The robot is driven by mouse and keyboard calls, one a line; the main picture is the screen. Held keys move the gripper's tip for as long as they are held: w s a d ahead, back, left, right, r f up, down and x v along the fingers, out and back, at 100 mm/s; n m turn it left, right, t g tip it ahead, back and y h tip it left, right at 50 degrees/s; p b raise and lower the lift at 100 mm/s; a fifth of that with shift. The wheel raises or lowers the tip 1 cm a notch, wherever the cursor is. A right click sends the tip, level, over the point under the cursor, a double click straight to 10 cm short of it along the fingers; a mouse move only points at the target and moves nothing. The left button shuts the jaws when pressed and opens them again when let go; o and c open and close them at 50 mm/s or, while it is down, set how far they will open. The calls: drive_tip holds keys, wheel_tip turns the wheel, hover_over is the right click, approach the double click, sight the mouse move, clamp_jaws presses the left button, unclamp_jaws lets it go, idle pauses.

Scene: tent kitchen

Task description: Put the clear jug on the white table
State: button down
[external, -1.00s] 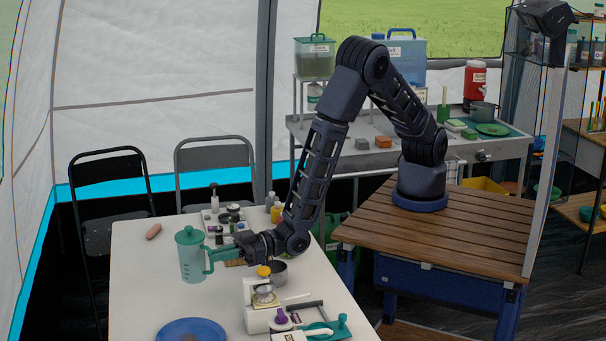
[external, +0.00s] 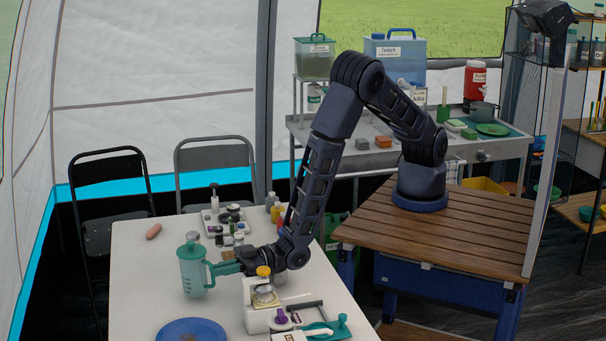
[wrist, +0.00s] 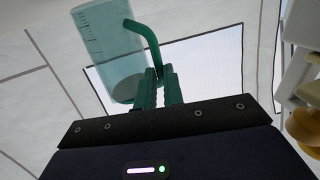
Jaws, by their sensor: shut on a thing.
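The clear jug (external: 194,272) has a greenish see-through body, a green lid and a green handle. In the external view it is upright at the white table (external: 140,285), low over or on its top; I cannot tell whether its base touches. My gripper (external: 216,268) comes from the right and is shut on the jug's handle. In the wrist view the green fingers (wrist: 160,88) close on the handle, and the jug body (wrist: 108,45) is to their left.
A blue plate (external: 191,330) lies at the table's front. A white scale-like device (external: 258,315) and a green-handled tool stand right of the jug. The table's left part is bare.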

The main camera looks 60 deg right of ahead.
drive_tip(key=shift+f, duration=0.15)
drive_tip(key=c, duration=1.5)
unclamp_jaws()
drive_tip(key=shift+s+d+r, duration=0.25)
drive_tip(key=shift+d+r, duration=0.2)
drive_tip(key=shift+r, duration=0.9)
drive_tip(key=shift+s+d+r, duration=0.3)
drive_tip(key=shift+d+r, duration=0.1)
drive_tip(key=shift+r, duration=1)
drive_tip(key=shift+s+d+r, duration=0.25)
drive_tip(key=shift+d+r, duration=0.2)
drive_tip(key=shift+r, duration=0.9)
